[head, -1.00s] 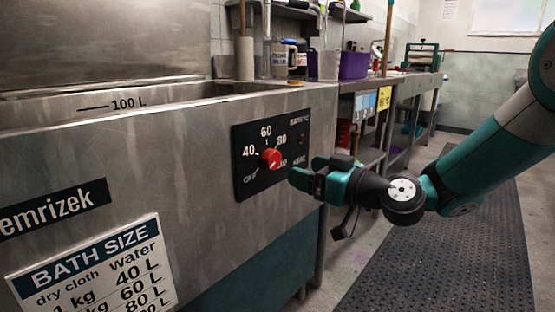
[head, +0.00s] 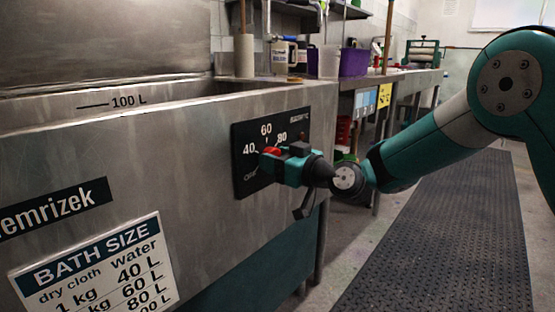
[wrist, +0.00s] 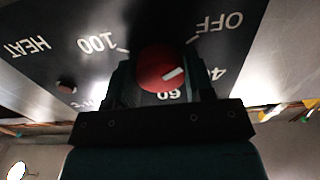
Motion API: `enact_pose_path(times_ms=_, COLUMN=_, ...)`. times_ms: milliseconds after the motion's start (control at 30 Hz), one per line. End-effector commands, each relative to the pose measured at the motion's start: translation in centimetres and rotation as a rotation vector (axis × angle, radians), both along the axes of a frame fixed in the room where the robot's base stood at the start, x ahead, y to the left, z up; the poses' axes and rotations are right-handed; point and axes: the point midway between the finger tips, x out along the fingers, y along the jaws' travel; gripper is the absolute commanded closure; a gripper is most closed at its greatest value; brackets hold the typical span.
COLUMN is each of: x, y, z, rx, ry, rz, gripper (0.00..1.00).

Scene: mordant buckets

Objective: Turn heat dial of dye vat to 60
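The dye vat (head: 150,140) is a steel tank with a black heat panel (head: 242,180) on its front right. The red heat dial (head: 271,152) is partly hidden behind my gripper (head: 280,158) in the head view. In the wrist view the dial (wrist: 158,66) shows upside down between the two fingers of my gripper (wrist: 162,80), which look open around it with small gaps. The dial's white mark lies on its side towards 40 and OFF; its exact reading is hard to tell. 80 is mostly hidden by a finger in the wrist view.
A dark indicator (wrist: 66,87) sits beside the dial on the panel. A bath size sign (head: 95,265) is on the vat's front. A bench with a purple tub (head: 353,62) stands behind. A black mat (head: 440,240) covers the clear floor at right.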

Motion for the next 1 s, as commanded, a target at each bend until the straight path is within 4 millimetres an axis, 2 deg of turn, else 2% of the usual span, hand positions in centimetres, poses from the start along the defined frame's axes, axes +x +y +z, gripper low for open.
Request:
enact_pose_path(times_ms=33, x=-0.07, y=0.04, z=0.0, rx=0.001, ry=0.001, rz=0.002, gripper=0.68)
enact_pose_path(times_ms=67, x=-0.07, y=0.04, z=0.0, rx=0.001, ry=0.001, rz=0.002, gripper=0.74)
enact_pose_path(times_ms=100, x=-0.08, y=0.05, z=0.0, rx=0.001, ry=0.002, rz=0.002, gripper=0.75)
enact_pose_path(times_ms=133, x=-0.02, y=-0.54, z=-0.02, rx=0.001, ry=0.003, rz=0.0, gripper=0.75)
enact_pose_path(times_ms=467, x=-0.08, y=0.08, z=0.1, rx=0.035, ry=0.044, rz=0.003, gripper=0.76)
enact_pose_path(times_ms=1000, x=-0.12, y=0.27, z=0.39, rx=0.302, ry=0.386, rz=0.006, gripper=0.76)
